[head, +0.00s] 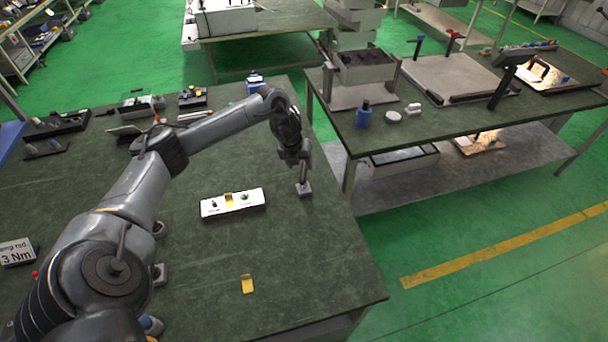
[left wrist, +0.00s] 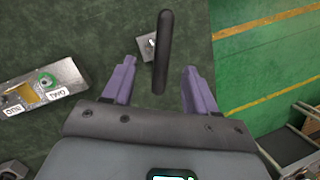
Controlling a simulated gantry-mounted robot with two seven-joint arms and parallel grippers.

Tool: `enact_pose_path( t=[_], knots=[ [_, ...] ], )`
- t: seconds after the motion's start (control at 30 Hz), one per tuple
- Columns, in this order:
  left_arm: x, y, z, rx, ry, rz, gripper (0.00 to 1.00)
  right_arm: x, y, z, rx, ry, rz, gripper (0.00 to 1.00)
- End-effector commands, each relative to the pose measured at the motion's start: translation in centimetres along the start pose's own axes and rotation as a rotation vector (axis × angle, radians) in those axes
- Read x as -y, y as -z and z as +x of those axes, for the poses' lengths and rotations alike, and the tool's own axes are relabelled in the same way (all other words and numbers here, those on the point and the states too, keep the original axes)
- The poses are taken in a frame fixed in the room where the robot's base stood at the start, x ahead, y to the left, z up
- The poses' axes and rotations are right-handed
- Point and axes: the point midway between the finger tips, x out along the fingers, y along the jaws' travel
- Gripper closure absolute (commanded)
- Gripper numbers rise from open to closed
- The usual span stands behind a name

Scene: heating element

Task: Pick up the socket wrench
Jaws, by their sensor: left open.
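The socket wrench (left wrist: 162,50) shows in the left wrist view as a long black handle, with a small metal block (left wrist: 148,44) at its far end. In the head view the metal block (head: 304,189) sits near the right edge of the table, with a thin shaft rising from it. My left gripper (head: 299,160) is above the block and hides the upper part of the wrench. In the left wrist view its two purple fingers (left wrist: 160,76) are open, one on each side of the handle, with gaps on both sides. My right gripper is not in view.
A white labelled tray (head: 217,207) lies left of the gripper on the green table (head: 310,265). A small yellow piece (head: 247,284) lies nearer the front. Tools and holders (head: 57,124) line the far left. A second table (head: 460,118) stands to the right across a gap.

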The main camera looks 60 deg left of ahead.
Motion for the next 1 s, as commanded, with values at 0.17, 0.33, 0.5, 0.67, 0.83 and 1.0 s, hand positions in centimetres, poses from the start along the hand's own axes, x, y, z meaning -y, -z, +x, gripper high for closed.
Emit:
enact_pose_path(
  t=[0.17,0.33,0.5,0.67,0.83,1.0],
  knots=[
    [0.0,0.0,1.0,0.001,0.0,0.0,0.43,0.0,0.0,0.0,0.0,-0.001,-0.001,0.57],
    [0.2,0.2,2.5,-0.002,0.001,-0.001,0.43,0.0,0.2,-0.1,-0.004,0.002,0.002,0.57],
    [0.3,0.3,4.7,0.0,0.0,-0.003,0.43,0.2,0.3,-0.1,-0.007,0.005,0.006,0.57],
    [0.3,0.3,5.9,0.002,0.0,-0.001,0.43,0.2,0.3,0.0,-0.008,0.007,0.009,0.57],
    [0.2,0.2,6.1,0.003,0.0,0.0,0.43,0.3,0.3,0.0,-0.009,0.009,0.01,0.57],
    [0.2,0.2,6.1,0.003,0.0,0.0,0.53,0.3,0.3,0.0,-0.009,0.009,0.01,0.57]
  ],
)
